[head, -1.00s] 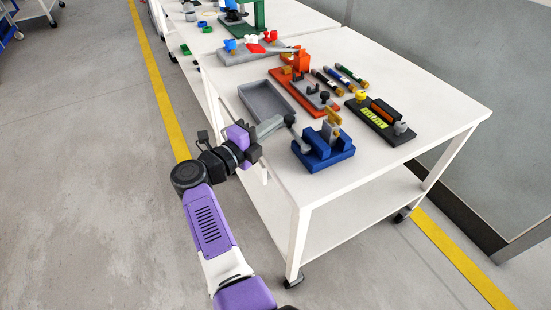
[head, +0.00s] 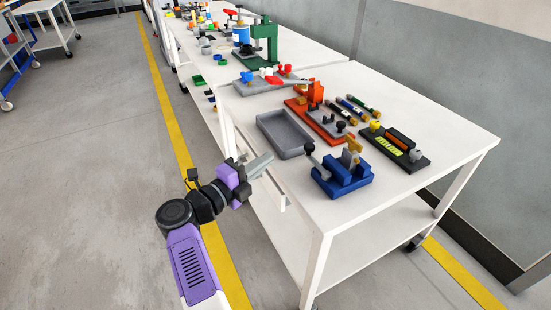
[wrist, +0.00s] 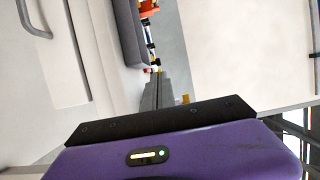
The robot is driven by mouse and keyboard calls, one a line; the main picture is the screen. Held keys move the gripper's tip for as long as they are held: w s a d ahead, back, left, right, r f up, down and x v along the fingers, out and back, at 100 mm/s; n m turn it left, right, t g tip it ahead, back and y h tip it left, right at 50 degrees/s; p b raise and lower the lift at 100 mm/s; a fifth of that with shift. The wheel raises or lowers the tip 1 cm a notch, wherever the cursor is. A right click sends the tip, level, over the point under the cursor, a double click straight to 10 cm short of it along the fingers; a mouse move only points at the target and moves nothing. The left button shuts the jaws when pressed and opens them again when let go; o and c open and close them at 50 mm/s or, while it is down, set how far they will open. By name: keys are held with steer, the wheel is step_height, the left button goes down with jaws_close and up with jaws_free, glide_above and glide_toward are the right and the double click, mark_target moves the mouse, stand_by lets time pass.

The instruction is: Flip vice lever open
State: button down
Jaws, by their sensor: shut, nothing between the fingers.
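The blue vice (head: 342,180) stands near the front left corner of the white table. Its grey lever with a black knob (head: 310,147) sticks up and tilts left from the vice's left side. A yellow-brown part (head: 354,146) rises at its back. My gripper (head: 268,160) is left of the vice, by the table's left edge, apart from the lever. Its grey fingers are shut and empty, pointing right toward the table. In the wrist view the closed fingers (wrist: 157,90) show above the purple gripper body; I cannot make out the lever there.
A grey tray (head: 262,122) lies behind the vice. An orange fixture (head: 325,128) stands beyond it, and a black base with yellow and grey knobs (head: 420,160) lies to the right. A drawer-like panel (head: 279,192) shows at the table's left side. The table's front right is clear.

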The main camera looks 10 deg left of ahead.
steer(key=shift+s+a+b, duration=0.1)
steer(key=shift+s+a, duration=0.4)
steer(key=shift+a, duration=0.25)
steer(key=shift+s+a+b, duration=0.15)
steer(key=shift+s+a, duration=0.35)
steer(key=shift+a, duration=0.3)
steer(key=shift+s+a+b, duration=0.1)
steer(key=shift+s+a, duration=0.4)
steer(key=shift+a, duration=0.25)
